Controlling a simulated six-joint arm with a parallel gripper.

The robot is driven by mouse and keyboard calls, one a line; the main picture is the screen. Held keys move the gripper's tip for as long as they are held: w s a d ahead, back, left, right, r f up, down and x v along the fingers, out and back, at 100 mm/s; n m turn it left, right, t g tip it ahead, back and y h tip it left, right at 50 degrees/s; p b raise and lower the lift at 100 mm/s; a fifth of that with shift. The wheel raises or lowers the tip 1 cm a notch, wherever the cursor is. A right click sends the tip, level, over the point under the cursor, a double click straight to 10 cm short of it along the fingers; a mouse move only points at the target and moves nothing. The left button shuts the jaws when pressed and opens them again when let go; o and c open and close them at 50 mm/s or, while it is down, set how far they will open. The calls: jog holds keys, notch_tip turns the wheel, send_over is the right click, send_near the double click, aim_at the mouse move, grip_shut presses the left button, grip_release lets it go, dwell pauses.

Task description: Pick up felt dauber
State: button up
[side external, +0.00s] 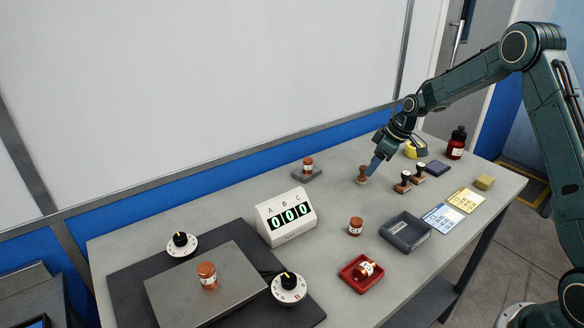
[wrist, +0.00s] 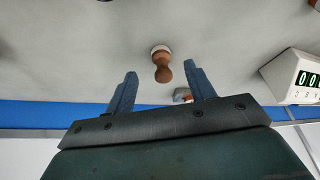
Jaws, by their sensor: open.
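The felt dauber (side external: 362,175) has a rounded wooden handle and a pale pad at its foot. It stands upright on the grey bench in the side external view. In the wrist view the dauber (wrist: 162,70) shows between the two finger lines, apart from both fingers. My gripper (side external: 375,165) is at the dauber's right in the side external view, with its blue fingers angled down close to the handle. In the wrist view my gripper (wrist: 160,72) is open, with nothing between its fingers touching them. The exact gap in depth is hard to tell.
Two dark-based stamps (side external: 403,183) stand just right of the dauber. A small bottle on a grey plate (side external: 314,176) is to its left. A counter box (side external: 286,217), a grey tray (side external: 405,232) and a red tray (side external: 351,276) stand nearer. Bare bench surrounds the dauber's near side.

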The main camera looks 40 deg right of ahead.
jog(key=shift+x, duration=2.4)
jog(key=shift+a, duration=0.1)
jog(key=c, duration=1)
jog(key=shift+r, duration=0.2)
jog(key=shift+c, duration=0.2)
notch_tip(320, 180, up, 20)
jog(key=shift+f, duration=0.2)
